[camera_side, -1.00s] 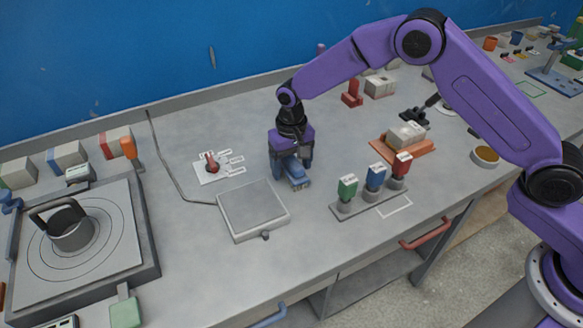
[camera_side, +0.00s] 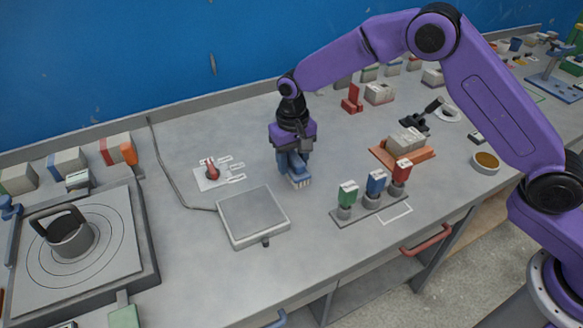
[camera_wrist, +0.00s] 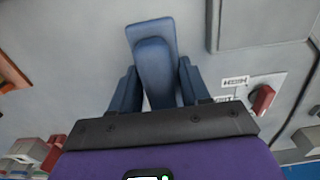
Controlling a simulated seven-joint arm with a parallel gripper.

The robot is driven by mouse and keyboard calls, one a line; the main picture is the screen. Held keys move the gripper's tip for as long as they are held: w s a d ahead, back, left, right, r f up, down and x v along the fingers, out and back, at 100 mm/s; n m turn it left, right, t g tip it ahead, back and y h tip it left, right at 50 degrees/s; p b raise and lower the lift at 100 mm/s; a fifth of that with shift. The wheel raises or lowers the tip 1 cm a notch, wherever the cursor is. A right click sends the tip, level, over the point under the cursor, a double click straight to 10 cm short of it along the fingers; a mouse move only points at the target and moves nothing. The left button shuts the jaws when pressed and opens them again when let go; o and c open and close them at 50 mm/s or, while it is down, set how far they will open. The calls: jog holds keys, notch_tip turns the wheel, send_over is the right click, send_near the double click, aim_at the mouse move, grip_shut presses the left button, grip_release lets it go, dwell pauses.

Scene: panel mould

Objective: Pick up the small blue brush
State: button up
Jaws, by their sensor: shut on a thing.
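The small blue brush (camera_side: 298,176) is in my gripper (camera_side: 292,158). The fingers hide part of the brush's sides. I cannot tell exactly how far the bristles are above the bench.
A grey scale (camera_side: 252,215) stands left and in front of the gripper. A rack with green, blue and red blocks (camera_side: 368,208) stands to the right. A white card with a red handle (camera_side: 210,172) lies to the left. An orange tray (camera_side: 402,158) is farther right.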

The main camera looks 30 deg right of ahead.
jog(key=s+d+r, duration=0.6)
jog(key=s+r, duration=0.3)
jog(key=s, duration=0.3)
jog(key=shift+s+r, duration=0.2)
jog(key=shift+r, duration=0.05)
